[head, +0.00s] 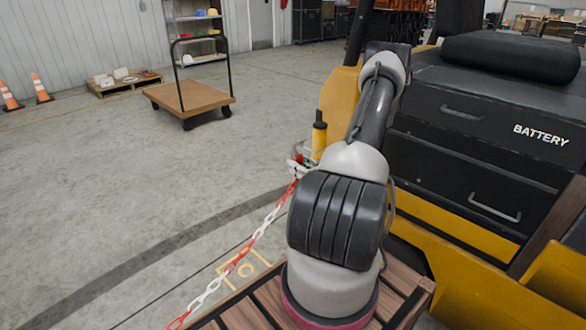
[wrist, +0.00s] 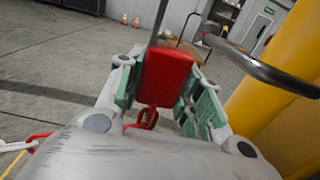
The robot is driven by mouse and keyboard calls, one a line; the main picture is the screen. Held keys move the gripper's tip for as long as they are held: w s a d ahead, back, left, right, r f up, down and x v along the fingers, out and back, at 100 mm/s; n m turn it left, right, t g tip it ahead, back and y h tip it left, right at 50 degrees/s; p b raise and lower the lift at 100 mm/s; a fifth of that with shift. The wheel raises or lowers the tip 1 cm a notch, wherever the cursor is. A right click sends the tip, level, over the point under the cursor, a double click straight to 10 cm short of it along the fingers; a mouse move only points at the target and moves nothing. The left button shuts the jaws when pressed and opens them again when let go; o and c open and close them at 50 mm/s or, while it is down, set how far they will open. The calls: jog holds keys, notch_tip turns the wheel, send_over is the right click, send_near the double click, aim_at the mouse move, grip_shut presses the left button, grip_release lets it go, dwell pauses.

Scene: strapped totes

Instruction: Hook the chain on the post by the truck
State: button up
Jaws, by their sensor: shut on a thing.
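My gripper (head: 299,164) is at the far end of my arm, just left of the yellow post with a black top (head: 319,137). In the wrist view my gripper (wrist: 160,92) is shut on the red end piece (wrist: 166,78), with green pads at both sides. A thin grey rod rises from this piece; its top is out of view. The red-and-white chain (head: 239,258) hangs from the gripper towards the lower left, and a red link (wrist: 147,118) shows below the piece. In the wrist view a dark curved bar (wrist: 262,70) crosses before a yellow surface at right, apart from the red piece.
The yellow and black truck (head: 475,125), marked BATTERY, stands close on the right. A platform cart (head: 190,97), a pallet (head: 122,82) and orange cones (head: 40,88) stand farther back left. The floor between is open.

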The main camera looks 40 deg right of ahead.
jog(key=shift+w+d+f, duration=0.1)
jog(key=shift+d+f, duration=0.35)
jog(key=shift+d, duration=0.25)
jog(key=shift+w+d+f, duration=0.1)
jog(key=shift+d+f, duration=0.3)
jog(key=shift+d, duration=0.25)
jog(key=shift+d+f, duration=0.45)
jog(key=shift+d, duration=0.25)
jog(key=o, duration=1.2)
jog(key=shift+c, duration=0.2)
jog(key=shift+s, duration=0.1)
